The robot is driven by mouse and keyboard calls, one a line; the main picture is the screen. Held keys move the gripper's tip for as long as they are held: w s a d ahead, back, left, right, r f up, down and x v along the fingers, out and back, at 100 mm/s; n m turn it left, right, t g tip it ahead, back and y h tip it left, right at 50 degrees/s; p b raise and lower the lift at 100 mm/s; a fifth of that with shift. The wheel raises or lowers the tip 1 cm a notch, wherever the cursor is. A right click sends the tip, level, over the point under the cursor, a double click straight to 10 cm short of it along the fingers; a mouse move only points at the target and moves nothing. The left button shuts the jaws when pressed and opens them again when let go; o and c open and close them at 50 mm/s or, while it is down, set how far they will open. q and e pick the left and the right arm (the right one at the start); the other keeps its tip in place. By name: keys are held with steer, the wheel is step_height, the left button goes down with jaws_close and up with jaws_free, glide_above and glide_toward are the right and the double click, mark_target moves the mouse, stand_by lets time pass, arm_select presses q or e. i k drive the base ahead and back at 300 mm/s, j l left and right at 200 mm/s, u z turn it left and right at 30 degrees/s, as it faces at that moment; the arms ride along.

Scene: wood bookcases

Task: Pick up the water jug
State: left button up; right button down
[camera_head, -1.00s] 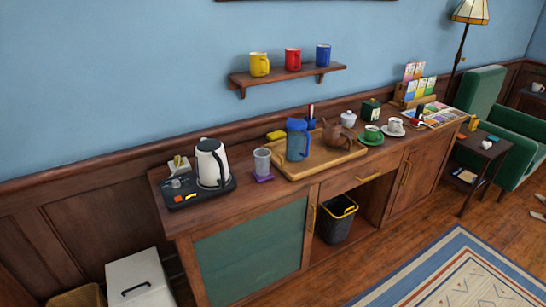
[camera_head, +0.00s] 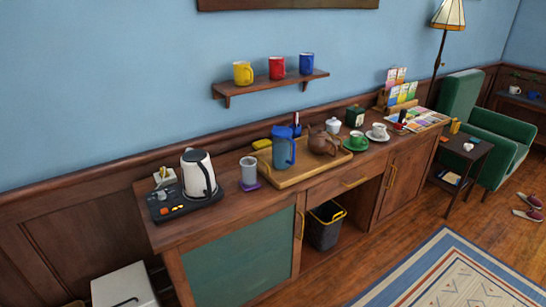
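The blue water jug (camera_head: 283,150) stands upright on the left part of a wooden tray (camera_head: 287,181) on the sideboard. It has a blue lid and a handle on its right side. A brown teapot (camera_head: 322,141) stands to its right on the same tray. A grey cup (camera_head: 249,171) on a purple coaster stands to the jug's left, off the tray. Neither of my grippers is in view, and nothing touches the jug.
The sideboard (camera_head: 170,240) also holds a white kettle (camera_head: 198,173) on a black base at left, and cups with saucers and a card rack at right. A shelf with mugs (camera_head: 270,86) hangs above. A white bin (camera_head: 124,285) stands at lower left. Open floor and a rug (camera_head: 450,275) lie in front.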

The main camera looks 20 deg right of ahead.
mark_target(282, 141)
steer(key=l+u, duration=0.15)
steer(key=u, duration=0.25)
steer(key=l+u, duration=0.15)
steer(key=u, duration=0.2)
steer(key=l+u, duration=0.15)
steer(key=u, duration=0.25)
steer(key=l+u, duration=0.15)
steer(key=l, duration=0.25)
steer(key=k+l+u, duration=0.15)
steer(key=l, duration=0.25)
steer(key=l+u, duration=0.15)
steer(key=l, duration=0.25)
steer(key=k+l+u, duration=0.15)
steer(key=l, duration=0.25)
steer(key=k+l+u, duration=0.15)
steer(key=l, duration=0.2)
steer(key=l+u, duration=0.15)
steer(key=l, duration=0.2)
steer(key=k, duration=0.05)
